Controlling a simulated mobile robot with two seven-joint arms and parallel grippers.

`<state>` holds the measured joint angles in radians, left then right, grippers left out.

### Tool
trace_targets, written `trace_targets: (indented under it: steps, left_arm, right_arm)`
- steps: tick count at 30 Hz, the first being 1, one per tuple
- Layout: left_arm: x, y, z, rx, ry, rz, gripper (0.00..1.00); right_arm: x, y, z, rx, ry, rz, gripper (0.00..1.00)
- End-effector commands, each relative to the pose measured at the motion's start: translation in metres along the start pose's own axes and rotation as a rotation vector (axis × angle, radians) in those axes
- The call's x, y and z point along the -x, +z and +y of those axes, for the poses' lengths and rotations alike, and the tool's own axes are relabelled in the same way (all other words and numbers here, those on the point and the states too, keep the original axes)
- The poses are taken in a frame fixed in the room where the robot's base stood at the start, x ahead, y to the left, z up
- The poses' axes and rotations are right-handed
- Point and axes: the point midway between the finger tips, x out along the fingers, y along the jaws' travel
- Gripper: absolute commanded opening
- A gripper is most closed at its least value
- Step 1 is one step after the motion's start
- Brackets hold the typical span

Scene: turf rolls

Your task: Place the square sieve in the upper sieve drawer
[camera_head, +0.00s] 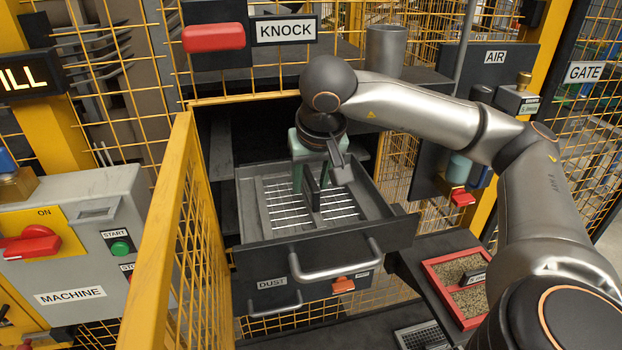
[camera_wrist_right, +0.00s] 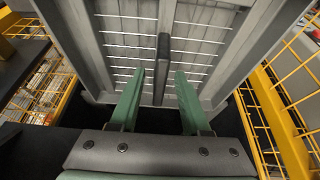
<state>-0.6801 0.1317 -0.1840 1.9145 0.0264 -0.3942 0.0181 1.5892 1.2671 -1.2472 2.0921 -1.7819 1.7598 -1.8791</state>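A dark upright handle (camera_wrist_right: 163,60) stands on the panel's middle. My right gripper (camera_head: 311,186) points down into the drawer. In the right wrist view its green fingers (camera_wrist_right: 160,74) are apart, one on each side of the handle, with gaps showing between. Part of the drawer's back is hidden by my right wrist. My left gripper is not in view.
A yellow mesh gate (camera_head: 168,235) stands left of the drawer, close to its side. A red tray (camera_head: 438,288) of grains and a small dark grid (camera_head: 423,337) lie at the lower right. A metal cup (camera_head: 386,47) stands on the shelf above.

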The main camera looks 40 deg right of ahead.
Motion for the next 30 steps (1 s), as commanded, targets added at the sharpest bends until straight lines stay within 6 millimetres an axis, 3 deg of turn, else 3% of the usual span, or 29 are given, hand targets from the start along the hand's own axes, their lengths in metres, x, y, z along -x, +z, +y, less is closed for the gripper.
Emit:
trace_targets:
  steps: [11,24,30]
  left_arm:
    - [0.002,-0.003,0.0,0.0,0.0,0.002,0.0]
    - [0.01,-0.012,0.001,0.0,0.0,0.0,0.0]
    - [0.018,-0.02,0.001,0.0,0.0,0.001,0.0]
  right_arm:
    - [0.009,-0.002,-0.001,0.0,-0.002,0.002,0.47]
    - [0.104,-0.004,-0.001,0.001,-0.002,0.004,0.47]
    - [0.121,-0.003,0.0,0.001,-0.001,0.002,0.47]
